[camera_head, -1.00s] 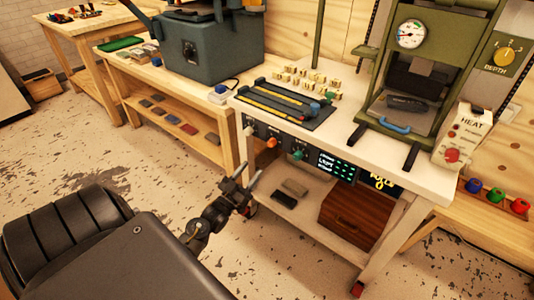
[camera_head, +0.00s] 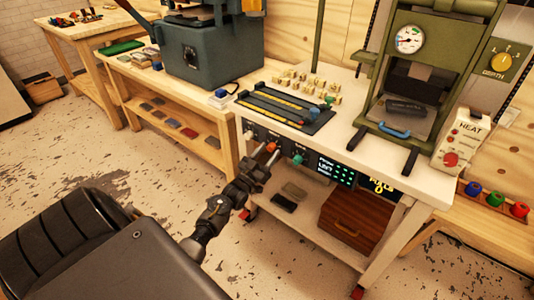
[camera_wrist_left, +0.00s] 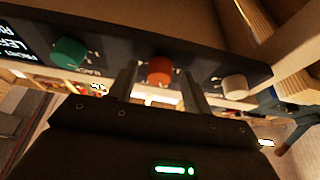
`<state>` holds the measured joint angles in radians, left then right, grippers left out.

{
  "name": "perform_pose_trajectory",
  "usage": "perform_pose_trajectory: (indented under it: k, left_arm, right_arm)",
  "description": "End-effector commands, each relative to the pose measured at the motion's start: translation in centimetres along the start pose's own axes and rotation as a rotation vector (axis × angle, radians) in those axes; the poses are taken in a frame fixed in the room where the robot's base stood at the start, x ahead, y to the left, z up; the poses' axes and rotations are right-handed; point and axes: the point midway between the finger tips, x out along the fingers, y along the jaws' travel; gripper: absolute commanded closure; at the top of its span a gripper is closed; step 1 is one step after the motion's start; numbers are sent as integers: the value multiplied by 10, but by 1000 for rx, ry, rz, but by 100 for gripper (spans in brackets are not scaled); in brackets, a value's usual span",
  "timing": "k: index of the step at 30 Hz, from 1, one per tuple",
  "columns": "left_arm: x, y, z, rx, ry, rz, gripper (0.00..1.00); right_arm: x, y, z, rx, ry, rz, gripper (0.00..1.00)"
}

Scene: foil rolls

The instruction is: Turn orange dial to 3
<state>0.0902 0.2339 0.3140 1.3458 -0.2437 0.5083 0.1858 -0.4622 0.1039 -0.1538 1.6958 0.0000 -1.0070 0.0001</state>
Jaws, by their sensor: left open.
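The orange dial (camera_head: 271,147) is a round knob on the dark front panel (camera_head: 308,161) under the white table's top. In the left wrist view the orange dial (camera_wrist_left: 160,70) shows near the middle, between a green dial (camera_wrist_left: 69,53) and a white dial (camera_wrist_left: 234,86). My left gripper (camera_head: 262,156) is open just in front of the orange dial. In the left wrist view its two fingers (camera_wrist_left: 160,78) point at the dial, one on each side; I cannot tell whether they touch it. The marks around the dial are too small to read. My right gripper is out of view.
A lit display (camera_head: 336,172) sits right of the green dial (camera_head: 297,159). The lower shelf holds a brown drawer box (camera_head: 352,218) and dark blocks (camera_head: 284,203). A green press (camera_head: 412,75) and a HEAT box (camera_head: 462,142) stand on the table. The floor in front is clear.

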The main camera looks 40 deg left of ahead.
Motion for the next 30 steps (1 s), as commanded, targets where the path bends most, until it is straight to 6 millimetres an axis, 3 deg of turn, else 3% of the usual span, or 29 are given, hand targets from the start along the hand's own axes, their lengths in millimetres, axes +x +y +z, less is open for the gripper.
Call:
perform_pose_trajectory:
  k: [5, 15, 23, 30]
  left_arm:
    - [0, 0, 0, 0, 0, 0, 52]
    - [0, 0, 0, 0, 0, 0, 95]
    - [-1, -1, 0, 31, 0, 13, 95]
    - [-1, -2, 1, 155, 0, 66, 95]
  right_arm:
    - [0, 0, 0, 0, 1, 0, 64]
    - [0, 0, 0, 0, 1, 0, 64]
    - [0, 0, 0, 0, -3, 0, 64]
    - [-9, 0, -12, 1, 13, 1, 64]
